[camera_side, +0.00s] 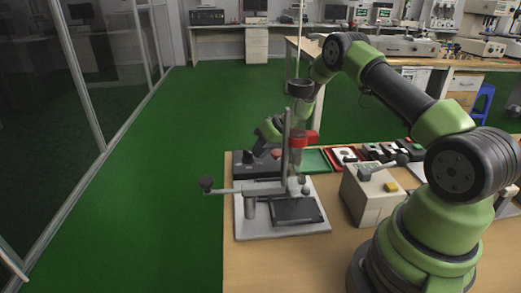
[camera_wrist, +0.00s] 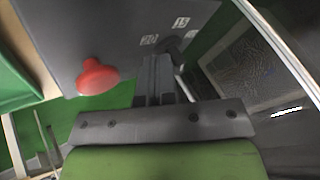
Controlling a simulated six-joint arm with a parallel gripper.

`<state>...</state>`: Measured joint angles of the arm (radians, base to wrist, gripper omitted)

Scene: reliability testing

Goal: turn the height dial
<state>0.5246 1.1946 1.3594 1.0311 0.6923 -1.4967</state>
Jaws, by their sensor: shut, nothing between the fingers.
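A dark grey control box (camera_side: 257,166) stands at the back left of the table, behind the test stand. In the wrist view its grey face (camera_wrist: 110,35) carries a red mushroom button (camera_wrist: 97,77) and small white labels. A dark round knob (camera_wrist: 173,45), which looks like the height dial, sits beside the labels, partly hidden by the fingers. My gripper (camera_wrist: 157,62) is shut and empty, its fingertips close to the knob. I cannot tell whether they touch it. In the side view my gripper (camera_side: 263,147) is low over the box, its fingers too small to make out.
The test stand (camera_side: 285,224), with a column, a side lever and a dark plate, is in front of the box. A green tray (camera_side: 315,160), a red tray (camera_side: 342,154) and a beige box (camera_side: 368,195) stand to the right. The front table top is clear.

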